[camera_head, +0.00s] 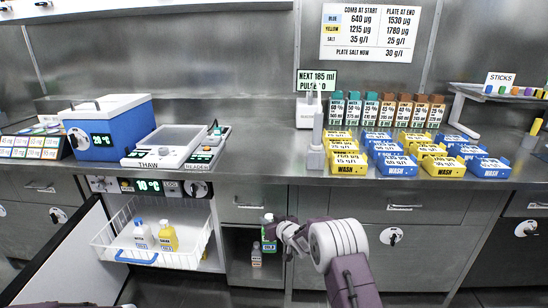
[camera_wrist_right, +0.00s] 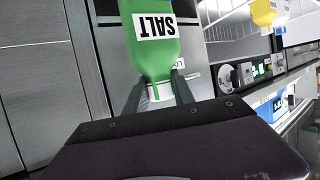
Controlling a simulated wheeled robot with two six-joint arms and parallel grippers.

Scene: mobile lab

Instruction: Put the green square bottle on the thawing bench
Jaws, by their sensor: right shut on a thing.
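The green square bottle (camera_head: 268,245) is in front of the dark open cubby under the counter; in the right wrist view the bottle (camera_wrist_right: 152,50) carries a SALT label. My right gripper (camera_head: 280,232) is shut on it; in the right wrist view the two fingers (camera_wrist_right: 158,92) close on its pale neck and cap. In the head view the gripper partly covers it. The thawing bench (camera_head: 163,150), a pale unit with a grey top marked THAW, stands on the counter at left. My left gripper is not in view.
A small bottle (camera_head: 256,256) stands in the cubby. A pulled-out wire basket (camera_head: 128,245) holds a white bottle (camera_head: 143,235) and a yellow bottle (camera_head: 168,237). A blue cool box (camera_head: 112,118) and the reader (camera_head: 208,148) flank the bench. Yellow and blue wash boxes (camera_head: 347,163) fill the counter at right.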

